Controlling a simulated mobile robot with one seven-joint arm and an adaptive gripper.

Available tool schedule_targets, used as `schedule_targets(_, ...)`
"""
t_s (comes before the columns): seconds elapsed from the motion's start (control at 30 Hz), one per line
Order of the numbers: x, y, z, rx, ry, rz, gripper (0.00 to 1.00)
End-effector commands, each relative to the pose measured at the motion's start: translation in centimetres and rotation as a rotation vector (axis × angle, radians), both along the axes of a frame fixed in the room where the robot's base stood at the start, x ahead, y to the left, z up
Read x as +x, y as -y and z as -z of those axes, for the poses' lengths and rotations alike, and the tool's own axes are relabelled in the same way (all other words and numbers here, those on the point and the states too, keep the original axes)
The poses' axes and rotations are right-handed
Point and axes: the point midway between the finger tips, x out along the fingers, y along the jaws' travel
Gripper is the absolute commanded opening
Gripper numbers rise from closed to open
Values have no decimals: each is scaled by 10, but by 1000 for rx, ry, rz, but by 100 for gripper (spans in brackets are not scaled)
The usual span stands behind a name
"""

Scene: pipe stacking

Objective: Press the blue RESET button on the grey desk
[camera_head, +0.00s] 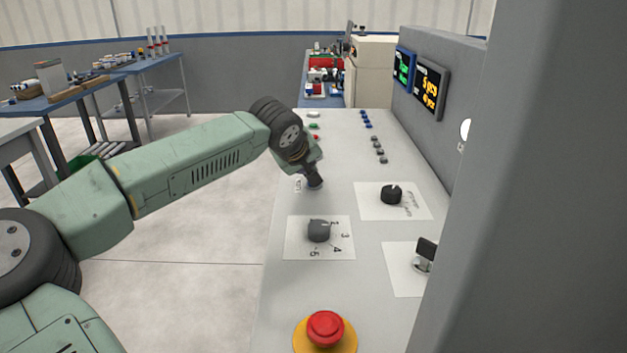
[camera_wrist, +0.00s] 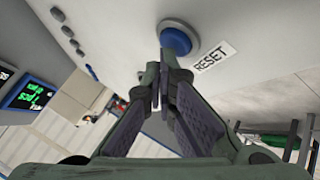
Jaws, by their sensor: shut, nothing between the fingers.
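The blue RESET button (camera_wrist: 178,34) is a round dome in a grey ring, with the printed RESET label (camera_wrist: 212,56) beside it in the wrist view. My gripper (camera_wrist: 163,68) is shut and empty, its fingertips right at the button's lower edge in that view. I cannot tell whether they touch it. In the head view my gripper (camera_head: 314,182) points down at the grey desk (camera_head: 345,150), next to a small printed label (camera_head: 297,184). The blue button is hidden behind the gripper there.
A grey rotary dial (camera_head: 319,231), a black knob (camera_head: 391,194) and a key-like switch (camera_head: 425,253) stand nearer on the desk. A red emergency button (camera_head: 325,328) is at the front. Small buttons (camera_head: 377,148) line the far part. Display screens (camera_head: 430,90) hang on the right wall.

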Motion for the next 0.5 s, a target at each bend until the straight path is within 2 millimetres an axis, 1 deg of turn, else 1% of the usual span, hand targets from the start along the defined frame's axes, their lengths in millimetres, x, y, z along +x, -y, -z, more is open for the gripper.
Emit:
schedule_targets(0.03, 0, 0, -5, 0, 0, 0, 0)
schedule_targets(0.13, 0, 0, -9, 0, 1, 0, 0)
schedule_targets(0.5, 0, 0, -11, 0, 2, -1, 0)
